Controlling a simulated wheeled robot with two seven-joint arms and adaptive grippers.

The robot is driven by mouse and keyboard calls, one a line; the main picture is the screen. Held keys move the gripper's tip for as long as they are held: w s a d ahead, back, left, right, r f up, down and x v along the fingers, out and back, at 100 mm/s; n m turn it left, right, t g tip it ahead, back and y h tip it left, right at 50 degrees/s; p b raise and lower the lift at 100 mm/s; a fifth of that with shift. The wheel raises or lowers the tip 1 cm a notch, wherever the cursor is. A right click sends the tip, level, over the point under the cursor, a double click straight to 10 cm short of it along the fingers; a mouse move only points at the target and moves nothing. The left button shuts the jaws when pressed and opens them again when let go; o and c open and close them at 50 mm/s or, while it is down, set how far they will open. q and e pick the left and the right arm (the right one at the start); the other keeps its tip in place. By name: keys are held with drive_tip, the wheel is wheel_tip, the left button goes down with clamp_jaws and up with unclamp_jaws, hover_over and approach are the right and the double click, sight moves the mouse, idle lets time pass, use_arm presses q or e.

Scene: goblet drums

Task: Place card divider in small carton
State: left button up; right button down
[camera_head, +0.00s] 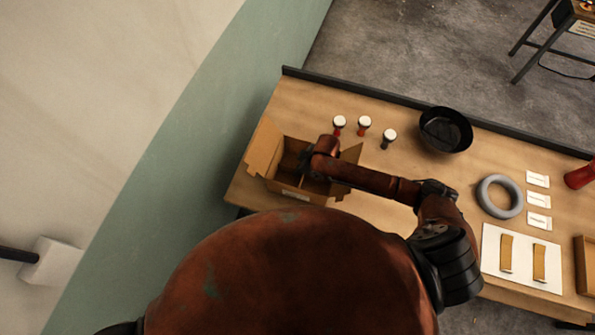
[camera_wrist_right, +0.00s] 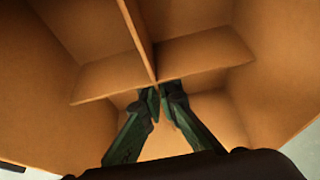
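The small carton (camera_head: 292,193) stands open at the left end of the table with its flaps folded out. My right gripper (camera_head: 309,170) reaches down into it. In the right wrist view the crossed card divider (camera_wrist_right: 112,80) stands inside the carton's brown walls (camera_wrist_right: 270,70). The fingers of my right gripper (camera_wrist_right: 161,92) are close together at the divider's crossing, with a thin panel seeming to pass between the tips. The fingers hide part of that panel. I cannot tell whether the divider touches the carton's floor. My left gripper is not in view.
Several small drums (camera_head: 364,125) stand behind the carton. A black bowl (camera_head: 445,130), a grey ring (camera_head: 499,196) and white labels (camera_head: 538,200) lie to the right. Two card strips (camera_head: 539,262) lie on a white sheet (camera_head: 520,280). A brown box (camera_head: 584,262) is at the right edge.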

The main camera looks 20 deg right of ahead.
drive_tip(key=shift+f, duration=0.2)
drive_tip(key=c, duration=2.2)
unclamp_jaws()
drive_tip(key=shift+o, duration=0.2)
drive_tip(key=v, duration=1.2)
